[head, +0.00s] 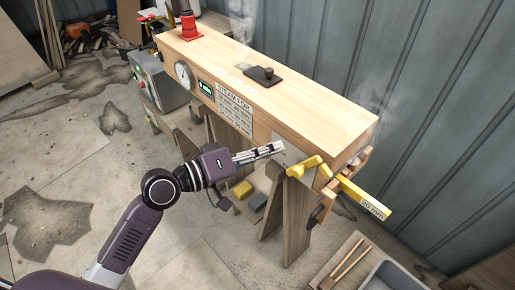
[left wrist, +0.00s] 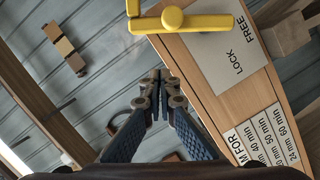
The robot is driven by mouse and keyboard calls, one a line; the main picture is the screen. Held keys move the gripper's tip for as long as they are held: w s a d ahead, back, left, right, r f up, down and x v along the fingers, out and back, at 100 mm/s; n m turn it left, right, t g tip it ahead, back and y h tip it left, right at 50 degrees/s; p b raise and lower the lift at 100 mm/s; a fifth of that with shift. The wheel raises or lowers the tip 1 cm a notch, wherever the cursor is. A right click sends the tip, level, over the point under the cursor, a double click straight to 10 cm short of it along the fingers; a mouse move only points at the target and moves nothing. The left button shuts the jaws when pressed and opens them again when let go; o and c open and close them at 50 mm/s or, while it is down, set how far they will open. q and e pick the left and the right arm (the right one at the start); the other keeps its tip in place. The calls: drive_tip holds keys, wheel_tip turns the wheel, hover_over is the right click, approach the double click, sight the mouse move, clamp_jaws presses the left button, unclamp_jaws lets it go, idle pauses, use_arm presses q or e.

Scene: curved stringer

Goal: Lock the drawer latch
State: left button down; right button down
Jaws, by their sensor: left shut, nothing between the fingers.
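The yellow latch handle (head: 303,167) sits at the near right end of the long wooden steam box (head: 300,98). In the left wrist view the latch (left wrist: 200,22) shows a round pivot with a bar reaching right across a pale plate (left wrist: 222,62) marked LOCK and FREE. The bar lies on the plate, beside the words. My left gripper (head: 280,148) is shut and empty, in front of the box's side near the plate. In the left wrist view its closed fingertips (left wrist: 160,76) are below the latch, apart from it in the picture.
A yellow labelled bar (head: 362,200) sticks out from the box's end, beside wooden clamp pieces (head: 342,182). A gauge (head: 183,74) and a printed chart (head: 234,108) are on the box's side. Wooden legs (head: 286,215) stand below.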

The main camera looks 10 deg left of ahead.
use_arm(q)
drive_tip(key=d+f, duration=0.1)
drive_tip(key=d+p, duration=0.1)
drive_tip(key=d, duration=0.1)
drive_tip(key=d+f, duration=0.1)
drive_tip(key=d, duration=0.1)
drive_tip(key=shift+f+p, duration=0.3)
drive_tip(key=shift+p, duration=0.1)
